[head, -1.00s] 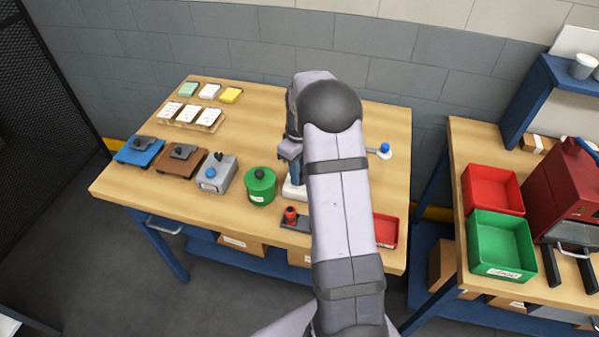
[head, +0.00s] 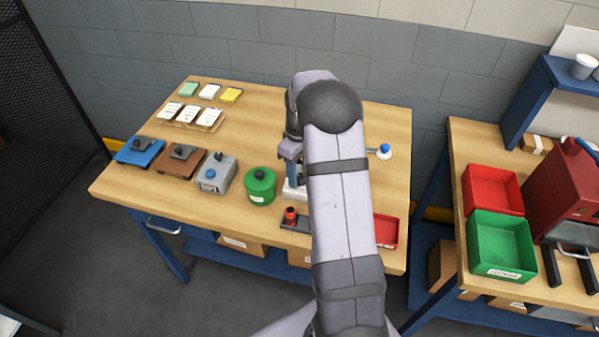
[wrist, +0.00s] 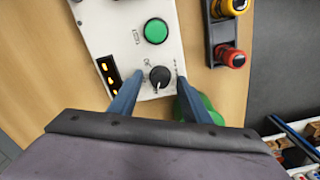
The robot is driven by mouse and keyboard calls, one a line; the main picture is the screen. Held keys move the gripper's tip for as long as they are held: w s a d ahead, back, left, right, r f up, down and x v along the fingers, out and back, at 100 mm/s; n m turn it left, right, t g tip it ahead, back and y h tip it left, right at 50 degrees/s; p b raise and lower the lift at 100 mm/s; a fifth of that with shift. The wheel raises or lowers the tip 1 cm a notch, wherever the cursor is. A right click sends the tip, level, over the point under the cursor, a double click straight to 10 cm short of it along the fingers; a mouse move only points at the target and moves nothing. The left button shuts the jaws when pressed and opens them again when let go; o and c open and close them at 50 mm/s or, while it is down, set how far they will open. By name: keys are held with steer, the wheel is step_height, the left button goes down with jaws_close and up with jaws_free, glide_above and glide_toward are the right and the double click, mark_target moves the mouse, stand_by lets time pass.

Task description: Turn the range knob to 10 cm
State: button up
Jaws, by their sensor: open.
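The range knob (wrist: 159,76) is a round black knob with a pale pointer line, on a white panel (wrist: 158,49) in the wrist view. Small markings surround it, too small to read. My gripper (wrist: 155,92) is open, with one blue finger on each side of the knob and a gap to it. In the head view the white panel (head: 293,190) is mostly hidden behind my arm, and the knob cannot be made out there.
A green button (wrist: 156,31) and an orange-lit display (wrist: 109,77) share the panel. A holder with a red knob (wrist: 230,56) and a yellow one (wrist: 236,6) stands beside it. A green canister (head: 261,187) stands close on the left in the head view.

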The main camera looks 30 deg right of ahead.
mark_target(299, 176)
steer(key=shift+r+b, duration=1)
steer(key=shift+r, duration=2.55)
steer(key=shift+s+a, duration=0.15)
steer(key=shift+a, duration=0.25)
steer(key=s+a+f+m, duration=0.2)
steer(key=s+a, duration=0.6)
steer(key=s, duration=0.3)
steer(key=s+a+f+m, duration=0.2)
steer(key=s+a, duration=0.7)
steer(key=s, duration=0.2)
steer(key=shift+s+m, duration=0.2)
steer(key=shift+m, duration=0.2)
